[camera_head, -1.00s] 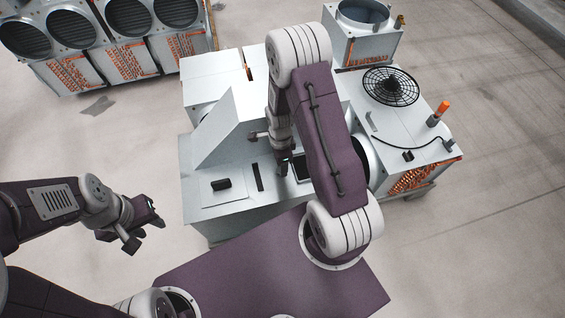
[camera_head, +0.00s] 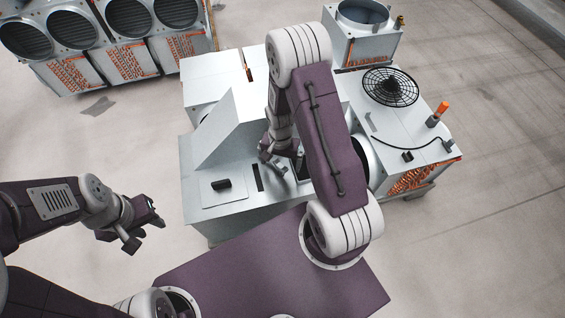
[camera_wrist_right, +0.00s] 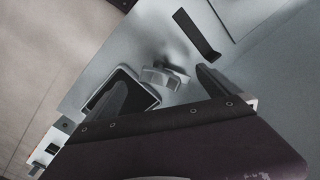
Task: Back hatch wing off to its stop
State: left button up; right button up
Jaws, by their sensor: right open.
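A grey metal wing (camera_wrist_right: 165,76) with a rounded, lobed head shows in the right wrist view, on the pale sheet-metal face. My right gripper (camera_wrist_right: 160,88) is open, with one finger on each side of the wing. Gaps show between the wing and both fingers, so I see no grip on it. In the head view my right gripper (camera_head: 274,164) is low over the near part of the machine, and the arm hides the wing there. My left gripper (camera_head: 146,234) hangs empty over the floor left of the machine, its fingers apart.
A black slot (camera_wrist_right: 197,35) and a black-framed dark recess (camera_wrist_right: 147,97) lie either side of the wing. A panel with a black handle (camera_head: 222,184), a slanted metal plate (camera_head: 228,130) and a fan grille (camera_head: 391,86) are on the machine.

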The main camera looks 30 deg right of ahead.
aim_at(281, 164)
notch_tip(281, 164, up, 7)
jog(key=p, duration=0.6)
jog(key=shift+f, duration=0.2)
